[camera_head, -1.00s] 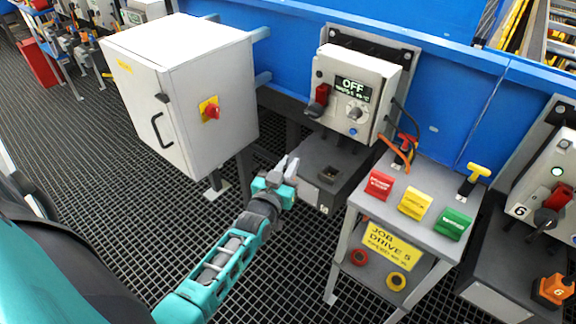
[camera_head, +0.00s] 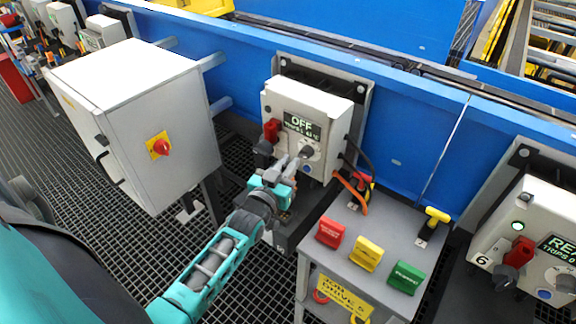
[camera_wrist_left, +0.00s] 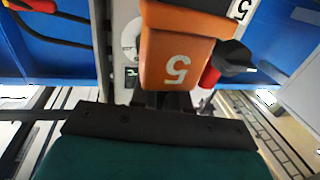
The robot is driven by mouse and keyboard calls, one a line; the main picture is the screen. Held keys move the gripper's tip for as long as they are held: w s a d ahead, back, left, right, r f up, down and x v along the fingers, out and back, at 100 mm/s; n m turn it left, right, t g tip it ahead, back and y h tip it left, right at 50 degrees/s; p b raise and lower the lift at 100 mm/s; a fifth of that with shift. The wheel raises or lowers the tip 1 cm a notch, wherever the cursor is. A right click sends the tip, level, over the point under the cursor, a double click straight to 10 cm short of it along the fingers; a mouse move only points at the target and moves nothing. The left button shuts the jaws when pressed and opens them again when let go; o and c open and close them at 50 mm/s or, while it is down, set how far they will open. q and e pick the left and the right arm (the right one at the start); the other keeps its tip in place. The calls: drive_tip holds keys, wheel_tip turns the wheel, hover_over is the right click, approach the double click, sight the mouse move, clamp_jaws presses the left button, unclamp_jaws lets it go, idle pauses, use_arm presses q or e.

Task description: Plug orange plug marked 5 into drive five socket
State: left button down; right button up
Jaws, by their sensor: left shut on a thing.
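My left gripper (camera_head: 287,172) is just in front of the lower part of the drive box (camera_head: 287,104), whose display reads OFF. In the left wrist view its dark fingers (camera_wrist_left: 165,100) are shut on the orange plug (camera_wrist_left: 185,60) marked 5, which appears upside down. The plug is hidden in the head view. A red lever (camera_head: 271,130) and a black fitting (camera_head: 263,148) are on the box's left front; the black fitting also shows beside the plug in the wrist view (camera_wrist_left: 232,58). I cannot make out the socket opening or whether the plug touches it. My right gripper is not in view.
A grey stand (camera_head: 375,236) at the right carries red, yellow and green blocks and a yellow job sign (camera_head: 343,297). A white cabinet (camera_head: 130,90) stands close on the left. Cables (camera_head: 350,188) hang at the box's right. Drive 6 (camera_head: 530,235) is farther right.

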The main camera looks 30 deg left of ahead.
use_arm(q)
drive_tip(key=shift+s, duration=0.1)
drive_tip(key=shift+f, duration=0.15)
wheel_tip(320, 180, down, 6)
drive_tip(key=b, duration=0.4)
drive_tip(key=shift+r+b, duration=0.25)
drive_tip(key=shift+b, duration=0.1)
drive_tip(key=shift+p, duration=0.45)
idle(1.3)
drive_tip(key=shift+f+b, duration=1.3)
drive_tip(key=shift+f, duration=0.3)
drive_tip(key=c, duration=1)
unclamp_jaws()
drive_tip(key=shift+c, duration=0.2)
